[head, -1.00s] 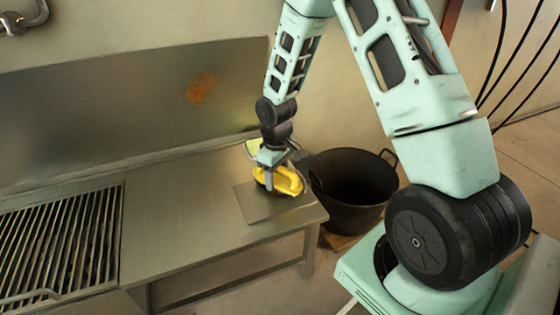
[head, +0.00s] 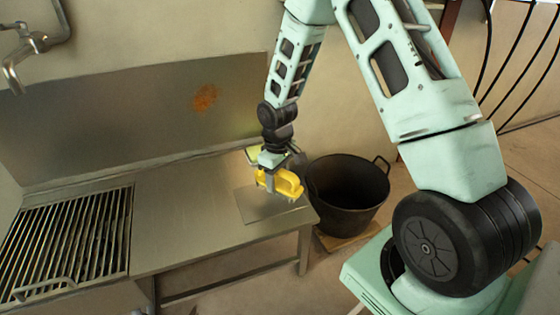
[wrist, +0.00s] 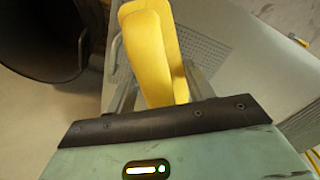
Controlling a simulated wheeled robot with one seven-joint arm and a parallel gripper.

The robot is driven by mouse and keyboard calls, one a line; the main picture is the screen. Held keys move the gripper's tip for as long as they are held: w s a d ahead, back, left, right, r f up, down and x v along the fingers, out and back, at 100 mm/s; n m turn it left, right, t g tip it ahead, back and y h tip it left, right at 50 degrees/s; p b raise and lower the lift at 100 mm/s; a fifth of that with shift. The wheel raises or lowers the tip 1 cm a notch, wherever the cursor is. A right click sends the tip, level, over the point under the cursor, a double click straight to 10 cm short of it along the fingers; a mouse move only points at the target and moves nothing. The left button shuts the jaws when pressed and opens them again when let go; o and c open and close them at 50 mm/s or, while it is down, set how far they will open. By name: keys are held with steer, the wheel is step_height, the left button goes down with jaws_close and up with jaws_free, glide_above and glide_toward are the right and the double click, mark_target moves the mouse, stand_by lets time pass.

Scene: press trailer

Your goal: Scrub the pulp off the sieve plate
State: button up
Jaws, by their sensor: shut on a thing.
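My gripper (head: 276,166) is shut on a yellow scrubbing brush (head: 281,183). The brush's handle also fills the top middle of the wrist view (wrist: 150,50). The brush is over a flat grey plate (head: 262,209) at the right end of the metal bench. In the wrist view its surface shows rows of small holes (wrist: 212,52), so I take it for the sieve plate. I cannot tell whether the bristles touch it. No pulp can be made out on the part that shows; the brush and gripper hide some of it.
A large dark tub (head: 347,192) stands just right of the bench end. A yellow-green item (head: 253,153) sits behind my gripper. A slatted grate (head: 68,240) is at left, and the bench (head: 180,215) between is clear. An orange-brown stain (head: 205,97) marks the back panel.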

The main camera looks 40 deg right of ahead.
steer(key=shift+r+p, duration=1.5)
steer(key=shift+r, duration=0.35)
